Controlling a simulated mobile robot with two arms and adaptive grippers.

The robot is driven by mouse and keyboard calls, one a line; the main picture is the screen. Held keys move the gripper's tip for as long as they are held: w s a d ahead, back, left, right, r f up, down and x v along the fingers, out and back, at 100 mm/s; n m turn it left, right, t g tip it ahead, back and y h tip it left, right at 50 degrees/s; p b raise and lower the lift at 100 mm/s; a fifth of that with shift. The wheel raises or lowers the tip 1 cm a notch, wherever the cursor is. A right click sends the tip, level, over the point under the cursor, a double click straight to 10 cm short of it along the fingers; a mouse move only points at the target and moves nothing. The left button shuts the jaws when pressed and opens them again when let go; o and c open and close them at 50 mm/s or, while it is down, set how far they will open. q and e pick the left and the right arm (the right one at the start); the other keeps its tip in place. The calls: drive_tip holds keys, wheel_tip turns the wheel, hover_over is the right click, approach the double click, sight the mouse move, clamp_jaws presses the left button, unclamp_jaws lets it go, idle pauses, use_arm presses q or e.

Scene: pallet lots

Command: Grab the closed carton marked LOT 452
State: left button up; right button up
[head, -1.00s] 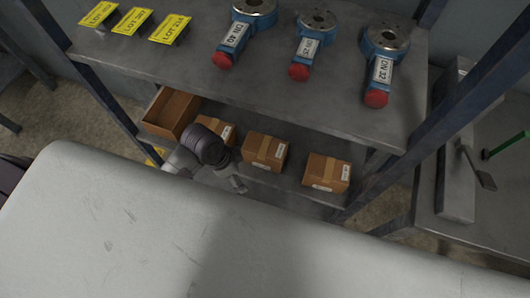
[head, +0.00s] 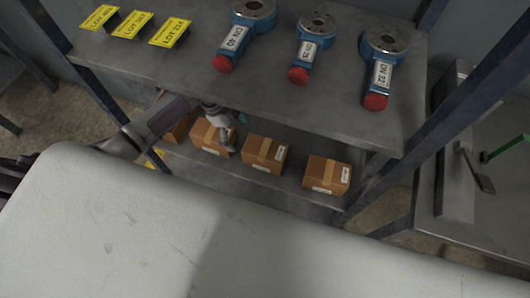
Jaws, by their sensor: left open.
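Three closed brown cartons stand in a row on the lower shelf: a left one (head: 205,140), a middle one (head: 264,155) and a right one (head: 327,175). Each has a tan tape strip and small white labels, too small to read, so I cannot tell which is LOT 452. My left arm comes in from the left. My left gripper (head: 229,144) is open, over the right part of the left carton and hiding some of it. I cannot tell whether it touches. My right gripper is not in view.
An open carton (head: 178,131) at the row's left end is mostly hidden by my arm. The upper shelf (head: 190,67) overhangs the cartons, bearing yellow LOT cards (head: 132,25) and several blue valves (head: 314,45) with red caps. A dark post (head: 400,125) stands right of the row.

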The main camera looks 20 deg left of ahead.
sight(264, 148)
use_arm(q)
drive_tip(key=d, duration=0.5)
drive_tip(key=shift+s+d, duration=0.1)
drive_tip(key=shift+d, duration=0.1)
drive_tip(key=d+f, duration=0.1)
drive_tip(key=f, duration=0.1)
drive_tip(key=d+f, duration=0.1)
drive_tip(key=shift+d+f, duration=0.35)
drive_tip(key=shift+d, duration=0.05)
drive_tip(key=shift+d+f, duration=0.2)
drive_tip(key=shift+f, duration=0.3)
drive_tip(key=shift+f, duration=0.25)
drive_tip(key=shift+c, duration=0.2)
drive_tip(key=c, duration=1.4)
drive_tip(key=shift+r, duration=0.15)
